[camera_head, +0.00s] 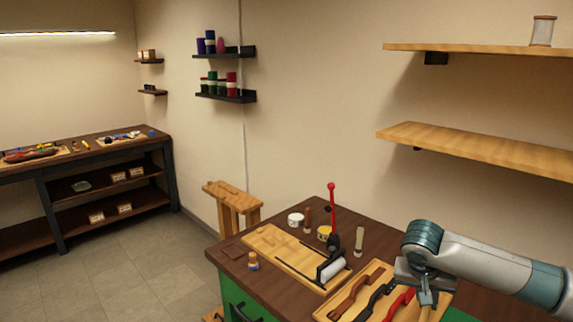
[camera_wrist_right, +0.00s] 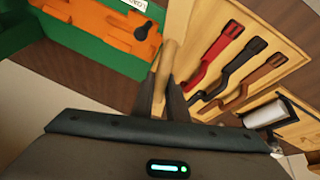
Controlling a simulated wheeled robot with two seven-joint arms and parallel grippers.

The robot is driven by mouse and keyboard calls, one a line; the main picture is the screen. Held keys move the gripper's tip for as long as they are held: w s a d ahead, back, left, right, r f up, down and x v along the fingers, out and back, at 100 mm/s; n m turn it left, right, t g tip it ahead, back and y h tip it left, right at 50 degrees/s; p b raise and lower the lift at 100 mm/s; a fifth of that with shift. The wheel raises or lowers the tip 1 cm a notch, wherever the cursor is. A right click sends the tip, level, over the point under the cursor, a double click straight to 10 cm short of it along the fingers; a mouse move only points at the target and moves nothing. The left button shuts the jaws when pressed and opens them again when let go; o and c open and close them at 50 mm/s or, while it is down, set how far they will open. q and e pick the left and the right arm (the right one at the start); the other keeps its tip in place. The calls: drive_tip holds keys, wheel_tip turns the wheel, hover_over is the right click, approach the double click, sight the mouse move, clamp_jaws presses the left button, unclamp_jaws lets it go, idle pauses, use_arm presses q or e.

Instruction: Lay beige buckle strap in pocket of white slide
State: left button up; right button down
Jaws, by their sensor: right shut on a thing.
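My right gripper (camera_head: 428,294) is over the right part of the wooden strap board at the front of the bench. In the right wrist view its fingers (camera_wrist_right: 166,98) are shut on the beige buckle strap (camera_wrist_right: 167,62), which points away from the fingertips. In the head view the gripper mostly hides that strap. The white slide (camera_head: 331,269) sits at the front right of a light wooden base, left of the strap board. It also shows in the right wrist view (camera_wrist_right: 268,113), at the right. The slide's pocket cannot be made out. My left gripper is not in view.
The strap board (camera_head: 375,273) holds red (camera_head: 400,303), black (camera_head: 376,297) and brown (camera_head: 349,296) straps. A red-knobbed lever (camera_head: 332,205) stands upright behind the slide. Small jars and tools are near it. A green case with an orange insert (camera_wrist_right: 105,28) lies beside the board.

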drive_tip(key=s+a+r+n+t+y+b, duration=0.1)
drive_tip(key=s+a+n, duration=0.2)
drive_tip(key=a, duration=0.6)
drive_tip(key=s+a+r+n+y+b, duration=0.1)
drive_tip(key=s+a+n, duration=0.2)
drive_tip(key=a, duration=0.6)
drive_tip(key=shift+s+a+r+t, duration=0.3)
drive_tip(key=shift+s+t, duration=0.1)
drive_tip(key=shift+s, duration=0.4)
drive_tip(key=shift+w+r, duration=0.1)
